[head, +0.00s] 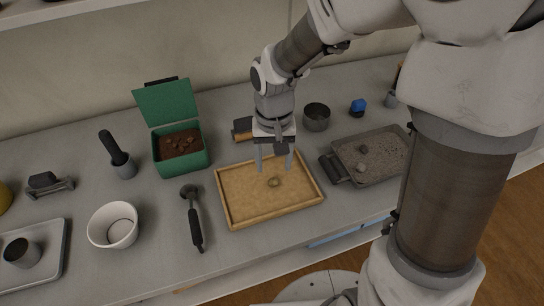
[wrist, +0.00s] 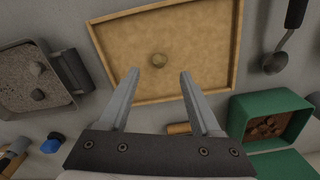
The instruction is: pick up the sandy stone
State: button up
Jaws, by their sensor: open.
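The sandy stone (head: 273,182) is small, roundish and tan-brown, close in colour to the tray under it. It lies on the floor of a shallow wooden tray (head: 234,221). In the wrist view the stone (wrist: 159,60) shows just beyond the fingertips, roughly centred between them, with the wooden tray (wrist: 121,101) around it. My gripper (head: 275,168) is open and empty, pointing down over the tray. In the wrist view my gripper (wrist: 159,74) has its two fingers spread wide, with nothing between them. The height of the fingertips above the stone is hard to tell.
A grey pan (head: 389,176) with grit and two stones stands right of the tray. A green open box (head: 182,166) with brown soil stands at the back left. A black-handled tool (head: 195,225) lies left of the tray. A metal cup (head: 317,122) stands behind.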

aim_at(274, 181)
jog(key=shift+f+b, duration=0.5)
jog(key=shift+f, duration=2.5)
grip_shut()
